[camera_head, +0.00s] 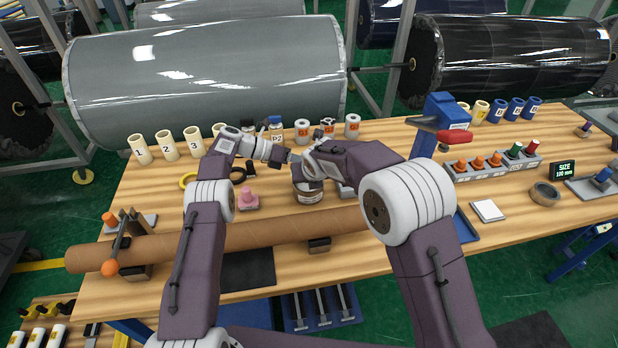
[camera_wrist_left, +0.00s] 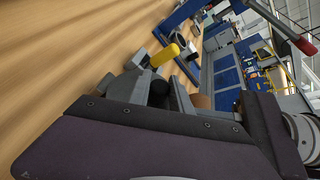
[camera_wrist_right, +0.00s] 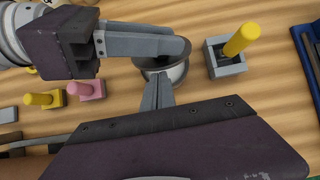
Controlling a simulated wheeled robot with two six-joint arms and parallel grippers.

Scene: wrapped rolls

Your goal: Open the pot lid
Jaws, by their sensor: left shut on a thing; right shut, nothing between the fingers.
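The small metallic pot (camera_head: 309,196) stands on the table in front of me, its upper part mostly hidden by my grippers. The right wrist view shows its round grey rim (camera_wrist_right: 178,78). My left gripper (camera_head: 290,156) reaches over the pot from the left. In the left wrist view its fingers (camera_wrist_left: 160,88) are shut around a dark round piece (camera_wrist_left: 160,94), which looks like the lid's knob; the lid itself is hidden. My right gripper (camera_wrist_right: 158,92) is shut and empty, its fingertips close to the pot's near rim. I cannot tell if they touch it.
A grey block with a yellow handle (camera_wrist_right: 235,45) stands right of the pot. A pink-handled block (camera_head: 248,200) stands to its left. A long brown tube (camera_head: 180,243) lies along the table's front. Several cups and canisters (camera_head: 302,131) line the back.

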